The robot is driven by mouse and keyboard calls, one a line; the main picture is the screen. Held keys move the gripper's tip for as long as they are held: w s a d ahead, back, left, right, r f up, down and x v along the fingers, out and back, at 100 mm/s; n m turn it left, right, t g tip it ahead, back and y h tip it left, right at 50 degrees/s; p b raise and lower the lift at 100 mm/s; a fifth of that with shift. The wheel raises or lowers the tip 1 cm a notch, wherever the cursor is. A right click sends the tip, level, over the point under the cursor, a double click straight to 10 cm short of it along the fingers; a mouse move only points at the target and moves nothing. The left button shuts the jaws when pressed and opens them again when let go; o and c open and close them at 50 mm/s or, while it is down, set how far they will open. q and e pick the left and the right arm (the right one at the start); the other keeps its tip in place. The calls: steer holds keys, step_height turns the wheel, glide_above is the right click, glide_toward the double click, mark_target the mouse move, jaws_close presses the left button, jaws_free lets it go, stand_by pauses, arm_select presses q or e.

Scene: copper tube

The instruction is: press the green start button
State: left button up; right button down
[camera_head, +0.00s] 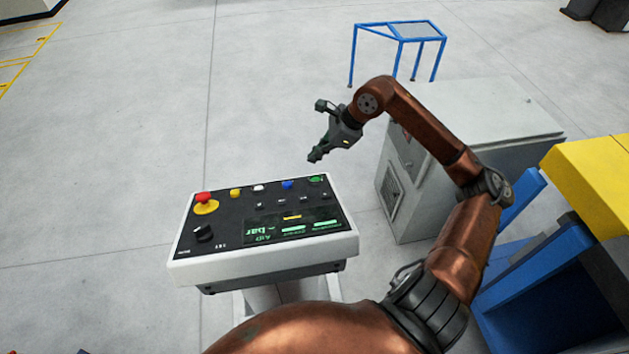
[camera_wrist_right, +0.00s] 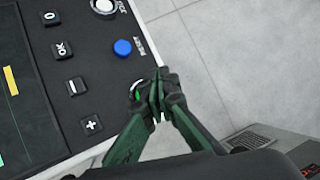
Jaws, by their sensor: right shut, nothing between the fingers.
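The green start button (camera_head: 316,179) is at the far right corner of the control panel (camera_head: 262,262). In the right wrist view the green button (camera_wrist_right: 136,91) is partly hidden behind the fingers. My right gripper (camera_head: 313,157) is shut and empty. In the head view its tips are just above the button in the picture, beyond the panel's far edge. In the right wrist view the fingertips (camera_wrist_right: 159,78) overlap the button's right side. I cannot tell whether they touch it. My left gripper is not in view.
A red emergency knob (camera_head: 204,199), yellow button (camera_head: 235,193), white button (camera_head: 258,187) and blue button (camera_head: 287,184) line the panel's far side. A grey cabinet (camera_head: 470,130) stands right of the panel, near my right arm. A blue frame (camera_head: 398,35) stands behind. Floor to the left is clear.

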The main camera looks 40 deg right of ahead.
mark_target(312, 178)
steer(key=shift+s+a+f+b, duration=0.1)
steer(key=shift+s+f+b, duration=0.1)
steer(key=shift+f+b, duration=0.3)
steer(key=shift+s+a+f+b, duration=0.1)
steer(key=shift+s+f+b, duration=0.1)
steer(key=shift+f, duration=0.5)
steer(key=shift+s+a+f+b, duration=0.15)
steer(key=shift+s+f+b, duration=0.1)
steer(key=shift+f+b, duration=0.2)
steer(key=shift+f, duration=0.15)
steer(key=shift+s+a+f+b, duration=0.1)
steer(key=shift+s+f+b, duration=0.15)
steer(key=shift+b, duration=0.15)
steer(key=shift+s+a+f+b, duration=0.1)
steer(key=shift+s+f+b, duration=0.1)
steer(key=shift+f+b, duration=0.35)
stand_by(1.0)
steer(key=shift+r, duration=0.1)
steer(key=shift+w+d+r+p, duration=0.2)
steer(key=shift+w+r+p, duration=0.2)
steer(key=shift+r, duration=0.4)
steer(key=shift+r, duration=0.1)
